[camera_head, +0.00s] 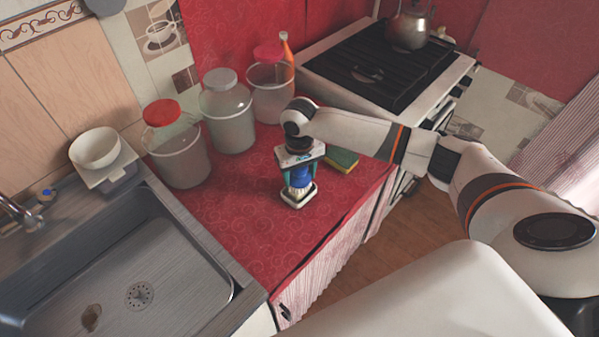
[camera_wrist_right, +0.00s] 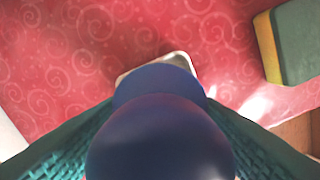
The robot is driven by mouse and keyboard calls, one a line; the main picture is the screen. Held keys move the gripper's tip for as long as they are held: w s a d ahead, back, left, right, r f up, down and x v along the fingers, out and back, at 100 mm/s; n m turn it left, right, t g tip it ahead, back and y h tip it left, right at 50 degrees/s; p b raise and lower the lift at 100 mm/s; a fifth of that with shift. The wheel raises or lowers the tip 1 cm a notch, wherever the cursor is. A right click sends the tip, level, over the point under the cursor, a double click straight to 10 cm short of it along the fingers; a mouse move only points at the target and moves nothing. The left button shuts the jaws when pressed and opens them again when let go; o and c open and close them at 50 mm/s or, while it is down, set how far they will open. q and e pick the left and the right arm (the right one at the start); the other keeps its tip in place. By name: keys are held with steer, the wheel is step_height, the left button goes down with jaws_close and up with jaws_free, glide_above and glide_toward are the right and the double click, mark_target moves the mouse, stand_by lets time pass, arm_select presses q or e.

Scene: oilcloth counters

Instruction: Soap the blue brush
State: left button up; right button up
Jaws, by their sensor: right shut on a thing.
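The blue brush (camera_head: 300,177) is upright between the fingers of my right gripper (camera_head: 297,174), which is shut on it. Its rounded blue handle (camera_wrist_right: 160,138) fills the lower middle of the right wrist view, with a teal finger on each side. The brush head is just above or on a small pale dish (camera_head: 312,196) on the red counter; I cannot tell if they touch. The dish's rim (camera_wrist_right: 182,60) shows behind the brush in the right wrist view. Whatever lies in the dish is mostly hidden. My left gripper is not in view.
A yellow-green sponge (camera_head: 342,160) lies right of the brush, also in the right wrist view (camera_wrist_right: 295,45). Several lidded jars (camera_head: 227,115) stand behind. A sink (camera_head: 130,265) is at left, a stove (camera_head: 380,65) at back right. Free red counter (camera_head: 235,215) lies left of the dish.

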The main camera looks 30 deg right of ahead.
steer(key=shift+f, duration=0.45)
stand_by(0.3)
steer(key=shift+s+f+p, duration=0.1)
steer(key=shift+f+p, duration=0.05)
steer(key=shift+p, duration=0.3)
stand_by(2.2)
step_height(320, 180, up, 7)
steer(key=p, duration=0.9)
stand_by(0.4)
stand_by(0.4)
